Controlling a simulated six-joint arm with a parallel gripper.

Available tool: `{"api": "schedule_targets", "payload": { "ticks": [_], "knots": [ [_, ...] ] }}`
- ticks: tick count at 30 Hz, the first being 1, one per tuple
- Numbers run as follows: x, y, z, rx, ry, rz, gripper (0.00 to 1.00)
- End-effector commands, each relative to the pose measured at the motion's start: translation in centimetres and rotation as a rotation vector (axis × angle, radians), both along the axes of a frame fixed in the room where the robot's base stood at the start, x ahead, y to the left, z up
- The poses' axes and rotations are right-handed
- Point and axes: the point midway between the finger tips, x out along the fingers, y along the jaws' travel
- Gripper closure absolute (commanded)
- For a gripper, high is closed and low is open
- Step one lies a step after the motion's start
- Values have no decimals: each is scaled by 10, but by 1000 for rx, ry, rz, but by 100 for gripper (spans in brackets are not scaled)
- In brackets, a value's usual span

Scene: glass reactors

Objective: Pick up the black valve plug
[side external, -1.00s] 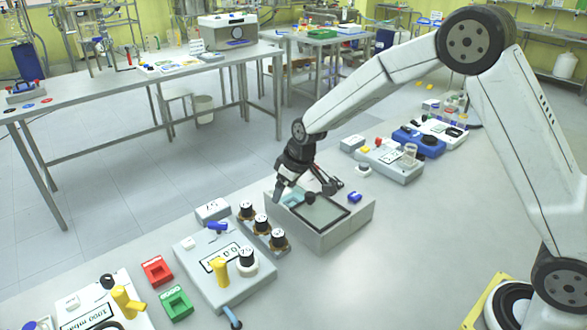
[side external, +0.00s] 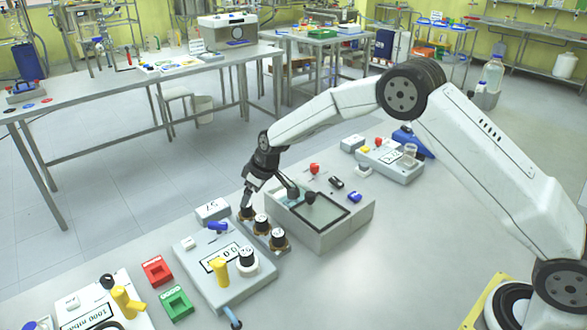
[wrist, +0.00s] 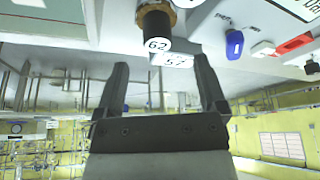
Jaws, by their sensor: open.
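One fingertip is close to the leftmost black-topped cylinder (side external: 246,211).
The grey box (side external: 340,232) has a recessed dark-rimmed top. A device with a display (side external: 200,272) stands front left, beside red (side external: 157,270) and green (side external: 176,301) holders.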

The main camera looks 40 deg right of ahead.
Motion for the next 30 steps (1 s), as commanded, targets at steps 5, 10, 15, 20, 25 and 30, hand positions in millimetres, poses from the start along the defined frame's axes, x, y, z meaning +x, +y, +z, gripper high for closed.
{"api": "schedule_targets", "payload": {
  "ticks": [5,10,15,20,25,30],
  "knots": [
    [4,2,-11,0,0,-1,9],
    [5,3,-13,0,-1,-1,9],
    [6,3,-15,1,-1,-1,9],
    [9,4,-24,0,1,-1,9],
    [16,5,-38,0,0,-1,9],
    [21,8,-53,0,0,-1,9]
  ]
}}
